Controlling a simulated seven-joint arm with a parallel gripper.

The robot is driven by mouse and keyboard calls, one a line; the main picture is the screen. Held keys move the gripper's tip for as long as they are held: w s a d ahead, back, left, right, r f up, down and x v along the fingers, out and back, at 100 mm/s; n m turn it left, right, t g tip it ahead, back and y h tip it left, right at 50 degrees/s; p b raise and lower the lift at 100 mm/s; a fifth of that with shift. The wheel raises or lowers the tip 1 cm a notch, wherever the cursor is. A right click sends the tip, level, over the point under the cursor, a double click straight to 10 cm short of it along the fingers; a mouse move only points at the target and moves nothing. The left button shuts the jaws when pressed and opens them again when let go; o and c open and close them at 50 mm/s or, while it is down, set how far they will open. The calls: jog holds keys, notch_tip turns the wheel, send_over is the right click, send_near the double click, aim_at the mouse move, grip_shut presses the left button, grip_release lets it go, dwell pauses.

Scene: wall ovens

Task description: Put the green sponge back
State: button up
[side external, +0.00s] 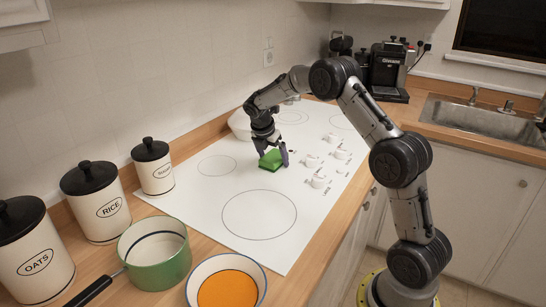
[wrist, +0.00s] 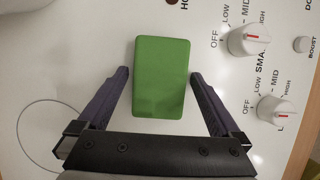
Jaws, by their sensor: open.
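The green sponge (side external: 272,161) lies on the white cooktop (side external: 218,188), left of the control knobs. In the wrist view the sponge (wrist: 161,77) is a green block, with its long side running away from my gripper. My gripper (side external: 272,158) is low over the cooktop at the sponge. In the wrist view my gripper (wrist: 158,84) is open, one dark finger on each side of the sponge. A gap shows between the sponge and each finger. Part of the sponge is hidden behind the fingers in the side view.
White knobs (side external: 318,181) stand to the right of the sponge. A green pot (side external: 155,269), an orange-filled bowl (side external: 228,284) and canisters (side external: 95,202) stand at the near left. A pale container (side external: 240,124) is behind my gripper. The cooktop's front part is clear.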

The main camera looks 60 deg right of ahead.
jog(key=v, duration=1.2)
jog(key=s+a+r+m+t+y, duration=0.1)
jog(key=s+a+r+m+t, duration=0.1)
jog(key=s+a+r+m, duration=0.45)
jog(key=s+a+f+m+t+y, duration=0.1)
jog(key=s+a+m, duration=0.4)
jog(key=s, duration=0.7)
jog(key=s+a+f+m+t+y, duration=0.2)
jog(key=s+a+m, duration=0.4)
jog(key=s+a, duration=0.4)
jog(key=shift+s+t+y, duration=0.3)
jog(key=shift+s, duration=0.85)
jog(key=shift+f+m, duration=0.1)
jog(key=shift+m, duration=0.15)
